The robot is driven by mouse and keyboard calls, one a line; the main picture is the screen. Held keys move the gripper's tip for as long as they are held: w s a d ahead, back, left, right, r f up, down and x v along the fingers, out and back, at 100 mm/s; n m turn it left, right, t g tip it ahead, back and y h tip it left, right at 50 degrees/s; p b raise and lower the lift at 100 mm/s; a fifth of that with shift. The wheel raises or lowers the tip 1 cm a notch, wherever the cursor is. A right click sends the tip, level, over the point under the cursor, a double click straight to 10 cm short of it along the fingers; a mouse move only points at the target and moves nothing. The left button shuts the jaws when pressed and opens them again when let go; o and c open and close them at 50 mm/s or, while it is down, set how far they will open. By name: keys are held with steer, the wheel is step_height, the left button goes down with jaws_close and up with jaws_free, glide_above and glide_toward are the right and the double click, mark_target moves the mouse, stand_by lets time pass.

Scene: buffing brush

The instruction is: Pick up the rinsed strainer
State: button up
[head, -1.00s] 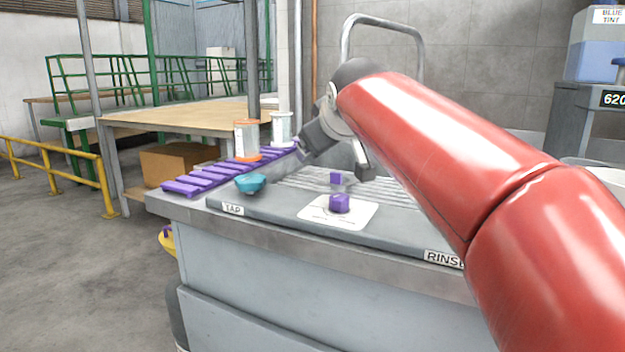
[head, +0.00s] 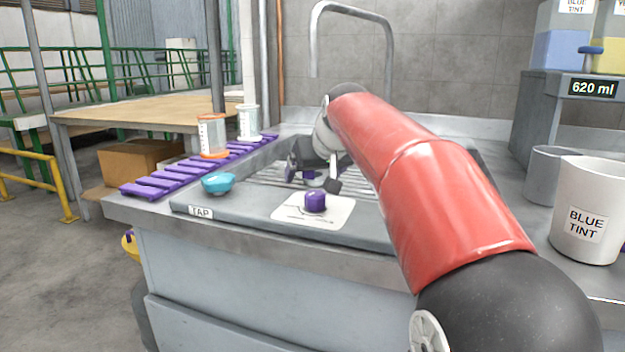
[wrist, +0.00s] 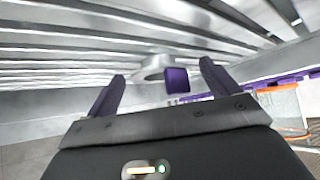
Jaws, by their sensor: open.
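The strainer, a pale metal round piece (wrist: 155,66) with a purple block-shaped grip (wrist: 177,80), rests on the ribbed metal surface of the sink in the wrist view. The purple grip lies between the two purple fingers of my open gripper (wrist: 162,72), toward the right finger and seemingly a little beyond the tips; I cannot tell whether they touch. In the head view my gripper (head: 312,177) is low over the ribbed surface, and its fingers and wrist hide most of the strainer.
A purple knob (head: 316,201) stands on a white plate (head: 290,214) at the sink's front ledge. A teal piece (head: 218,183), a purple slatted mat (head: 160,184) and two clear cups, one orange-rimmed (head: 212,138), are at left. A tall faucet (head: 388,60) arches behind. White bucket (head: 592,190) right.

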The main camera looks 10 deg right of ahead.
steer(key=shift+c, duration=0.4)
steer(key=c, duration=1)
steer(key=shift+c, duration=0.2)
